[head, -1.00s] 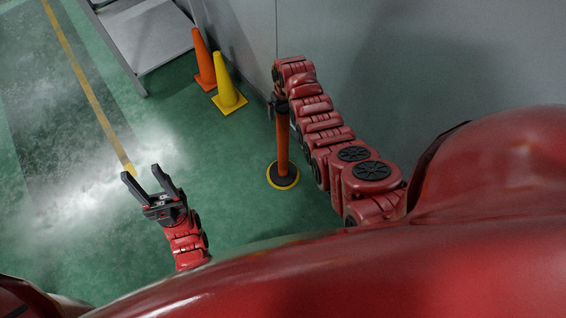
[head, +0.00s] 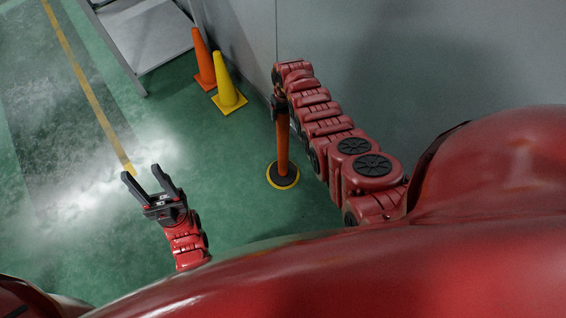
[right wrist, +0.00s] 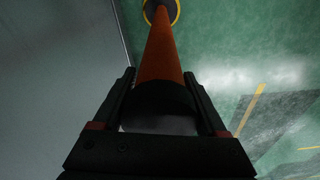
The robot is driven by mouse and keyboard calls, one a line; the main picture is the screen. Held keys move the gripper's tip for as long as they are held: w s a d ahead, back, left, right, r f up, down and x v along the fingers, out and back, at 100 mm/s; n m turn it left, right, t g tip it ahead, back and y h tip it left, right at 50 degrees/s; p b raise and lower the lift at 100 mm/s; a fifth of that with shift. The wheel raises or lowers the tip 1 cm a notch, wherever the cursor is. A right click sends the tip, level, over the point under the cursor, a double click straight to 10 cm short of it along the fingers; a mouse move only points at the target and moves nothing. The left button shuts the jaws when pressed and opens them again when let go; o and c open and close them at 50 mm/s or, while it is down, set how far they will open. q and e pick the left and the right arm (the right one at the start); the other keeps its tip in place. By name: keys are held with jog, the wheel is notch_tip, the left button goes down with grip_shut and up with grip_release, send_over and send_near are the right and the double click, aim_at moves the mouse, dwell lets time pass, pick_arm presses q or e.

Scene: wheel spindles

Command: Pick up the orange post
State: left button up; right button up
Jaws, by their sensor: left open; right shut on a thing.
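The orange post (head: 283,145) stands upright on a round dark base with a yellow rim, on the green floor near the wall. My right gripper (right wrist: 163,92) is shut on the post near its dark top, with one finger on each side. The post runs away from the gripper to its base at the top of the right wrist view (right wrist: 160,50). In the head view the right gripper is mostly hidden by its own wrist. My left gripper (head: 150,182) is open and empty over the floor, apart from the post.
An orange cone (head: 203,62) and a yellow cone (head: 227,85) stand behind the post to the left. A grey metal table (head: 150,35) is at the top left. A grey wall (head: 350,60) rises beside the right arm. Green floor on the left is clear.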

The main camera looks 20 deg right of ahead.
grip_shut()
jog(key=shift+w+r, duration=0.1)
